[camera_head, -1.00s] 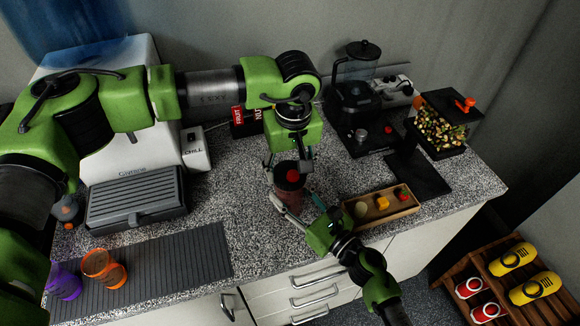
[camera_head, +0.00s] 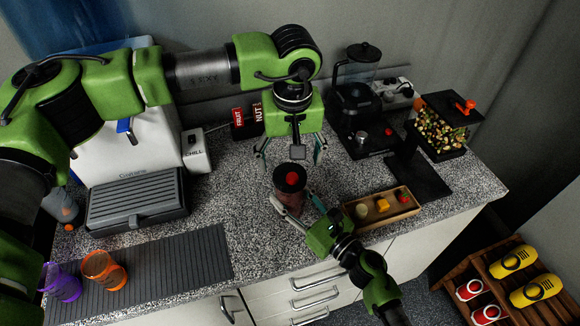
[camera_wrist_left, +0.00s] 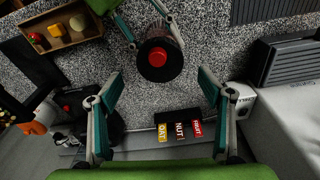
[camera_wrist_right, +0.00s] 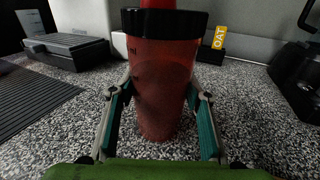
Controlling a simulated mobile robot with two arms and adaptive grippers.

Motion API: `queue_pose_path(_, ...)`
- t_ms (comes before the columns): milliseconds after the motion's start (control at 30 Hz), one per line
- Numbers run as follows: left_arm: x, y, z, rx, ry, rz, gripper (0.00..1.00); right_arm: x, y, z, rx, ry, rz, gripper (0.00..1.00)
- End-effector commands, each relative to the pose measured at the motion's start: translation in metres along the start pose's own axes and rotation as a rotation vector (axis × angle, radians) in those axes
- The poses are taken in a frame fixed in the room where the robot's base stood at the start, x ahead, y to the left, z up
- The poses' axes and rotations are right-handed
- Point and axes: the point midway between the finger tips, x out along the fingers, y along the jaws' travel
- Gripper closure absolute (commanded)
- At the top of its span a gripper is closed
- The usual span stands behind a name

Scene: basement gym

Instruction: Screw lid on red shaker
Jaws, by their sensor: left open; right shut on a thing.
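The red shaker (camera_head: 288,200) stands upright on the speckled counter, with translucent red walls. A black lid (camera_head: 281,172) with a red knob (camera_head: 292,178) sits on its top; it also shows from above in the left wrist view (camera_wrist_left: 148,66). In the right wrist view the shaker body (camera_wrist_right: 160,90) is between the fingers, with the lid (camera_wrist_right: 165,24) above. My right gripper (camera_head: 297,208) is shut on the shaker body. My left gripper (camera_head: 290,157) is open and empty, above and behind the lid, apart from it. I cannot tell how tightly the lid sits.
A wooden tray (camera_head: 364,224) with small food items lies right of the shaker. A blender (camera_head: 356,105) and a clear box (camera_head: 441,128) stand at the back right. A grill (camera_head: 135,200) and purple and orange cups (camera_head: 105,270) are at left. Labelled boxes (camera_head: 246,122) stand behind.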

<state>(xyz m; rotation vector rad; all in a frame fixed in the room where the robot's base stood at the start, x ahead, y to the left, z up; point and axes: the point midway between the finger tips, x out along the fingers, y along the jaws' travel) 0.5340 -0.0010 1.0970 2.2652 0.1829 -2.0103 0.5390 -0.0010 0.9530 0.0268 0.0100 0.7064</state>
Motion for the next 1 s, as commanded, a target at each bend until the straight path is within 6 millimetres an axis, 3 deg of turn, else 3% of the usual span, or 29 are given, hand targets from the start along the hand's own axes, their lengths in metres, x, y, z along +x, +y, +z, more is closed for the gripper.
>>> queue_pose_path(100, -0.028, 0.000, -0.001, 0.000, 0.003, 0.002, 0.28, -0.001, 0.000, -0.002, 0.002, 0.003, -0.001, 1.00)
queue_pose_path(300, -0.061, 0.000, -0.001, 0.000, 0.003, 0.001, 0.28, -0.001, 0.000, -0.002, 0.002, 0.003, -0.001, 1.00)
queue_pose_path(500, -0.074, 0.000, 0.000, 0.000, 0.001, 0.000, 0.28, -0.001, 0.000, -0.002, 0.002, 0.003, -0.001, 1.00)
queue_pose_path(767, -0.075, 0.000, 0.000, 0.000, 0.001, 0.000, 0.28, -0.001, 0.000, -0.002, 0.002, 0.003, -0.001, 1.00)
queue_pose_path(800, -0.075, 0.000, 0.000, 0.000, 0.001, 0.000, 0.28, -0.001, 0.000, -0.002, 0.002, 0.003, -0.001, 0.48)
queue_pose_path(867, -0.075, 0.000, 0.000, 0.000, 0.001, 0.000, 0.28, -0.001, 0.000, -0.002, 0.002, 0.003, -0.001, 0.36)
queue_pose_path(1000, -0.074, 0.000, 0.000, 0.000, 0.001, 0.000, 0.28, 0.000, 0.000, -0.001, 0.001, 0.002, 0.000, 0.36)
